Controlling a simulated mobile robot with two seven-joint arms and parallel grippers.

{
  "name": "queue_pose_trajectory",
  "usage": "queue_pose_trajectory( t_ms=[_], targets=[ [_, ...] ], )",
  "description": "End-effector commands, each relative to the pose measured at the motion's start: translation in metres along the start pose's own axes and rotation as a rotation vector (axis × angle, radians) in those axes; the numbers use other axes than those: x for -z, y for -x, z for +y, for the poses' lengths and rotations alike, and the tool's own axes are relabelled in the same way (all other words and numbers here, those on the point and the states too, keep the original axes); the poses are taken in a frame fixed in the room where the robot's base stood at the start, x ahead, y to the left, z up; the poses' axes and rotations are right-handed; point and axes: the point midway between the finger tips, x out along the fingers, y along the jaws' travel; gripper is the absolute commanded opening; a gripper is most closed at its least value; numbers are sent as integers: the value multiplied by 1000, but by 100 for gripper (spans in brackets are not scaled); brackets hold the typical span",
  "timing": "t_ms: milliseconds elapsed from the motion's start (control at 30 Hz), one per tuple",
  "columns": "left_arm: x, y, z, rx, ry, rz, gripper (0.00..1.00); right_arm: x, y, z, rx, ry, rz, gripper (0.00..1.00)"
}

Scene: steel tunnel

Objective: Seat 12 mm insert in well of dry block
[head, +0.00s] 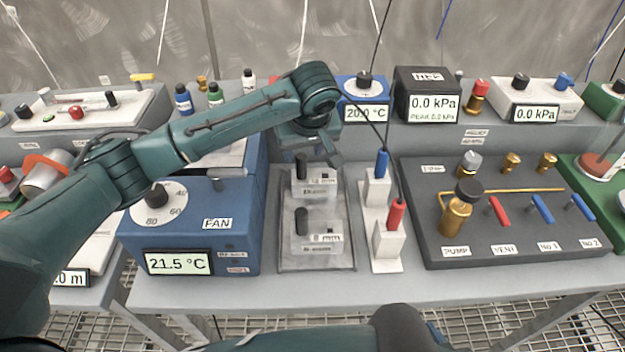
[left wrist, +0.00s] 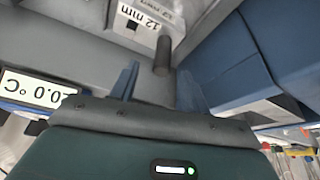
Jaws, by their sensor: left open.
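The 12 mm insert (left wrist: 128,30) is a pale block with a dark upright knob (left wrist: 162,55). In the head view it appears to be the rear block (head: 318,186) in the small tray (head: 283,258); its label is hard to read there. My left gripper (head: 318,152) is open and empty, just above and beside that knob. In the left wrist view its fingers (left wrist: 158,86) point toward the knob, which shows between them near the tips; I cannot tell whether they touch. The blue dry block (head: 190,238) reads 21.5 °C. Its well is hidden behind my left arm. My right gripper is out of view.
A second knobbed insert (head: 318,236) stands in front in the same tray. Right of the tray are blue-handled and red-handled pieces (head: 388,245) on a white base, then a dark pump panel (head: 520,240). Gauges (head: 430,95) and bottles (head: 184,100) line the back shelf.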

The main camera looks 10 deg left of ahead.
Motion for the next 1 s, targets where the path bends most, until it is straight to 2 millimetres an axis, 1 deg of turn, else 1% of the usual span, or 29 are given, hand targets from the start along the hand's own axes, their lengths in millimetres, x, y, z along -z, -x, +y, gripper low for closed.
queue_pose_trajectory(
  t_ms=[133,300,400,500,700,1000],
  targets=[
    [1,-12,-2,2,0,0,46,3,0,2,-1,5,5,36],
    [2,-39,-4,3,0,0,46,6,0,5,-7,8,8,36],
    [2,-50,-3,1,-1,0,46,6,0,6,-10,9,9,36],
    [2,-54,-3,0,-1,0,46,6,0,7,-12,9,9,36],
    [2,-54,-3,-1,-1,0,46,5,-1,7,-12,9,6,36],
    [2,-54,-3,-1,-1,0,21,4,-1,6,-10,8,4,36]
  ],
)
